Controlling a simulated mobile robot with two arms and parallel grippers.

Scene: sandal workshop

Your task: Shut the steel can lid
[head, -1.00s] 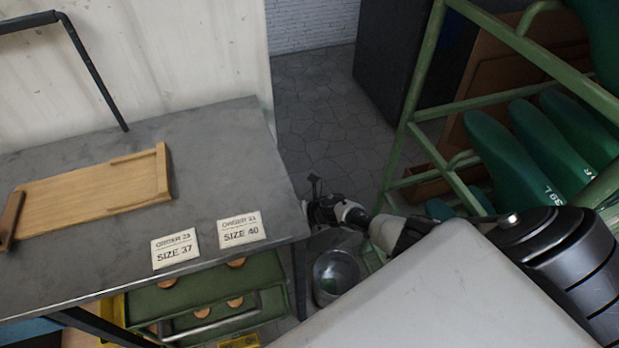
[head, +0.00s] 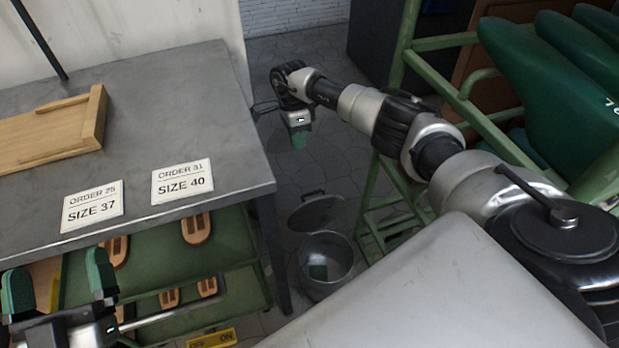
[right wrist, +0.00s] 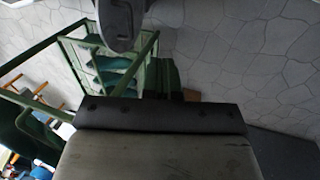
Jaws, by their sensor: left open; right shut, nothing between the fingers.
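The steel can (head: 326,262) stands on the floor to the right of the workbench, with a small dark green piece inside it. Its round lid (head: 317,212) is up, tilted behind the can's rim, and the mouth is open. My right gripper (head: 298,140) is shut and empty, pointing down, above and beyond the lid and apart from it. Its dark green fingers (right wrist: 165,76) also show in the right wrist view. My left gripper (head: 60,284) is open and empty at the lower left, in front of the bench.
The grey workbench (head: 150,120) carries a wooden tray and two order cards. Below it are green shelves (head: 165,262) with wooden sandal parts. A green rack (head: 470,100) with green shoe lasts stands at right, close to my right arm. Paved floor (head: 310,80) is clear behind the can.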

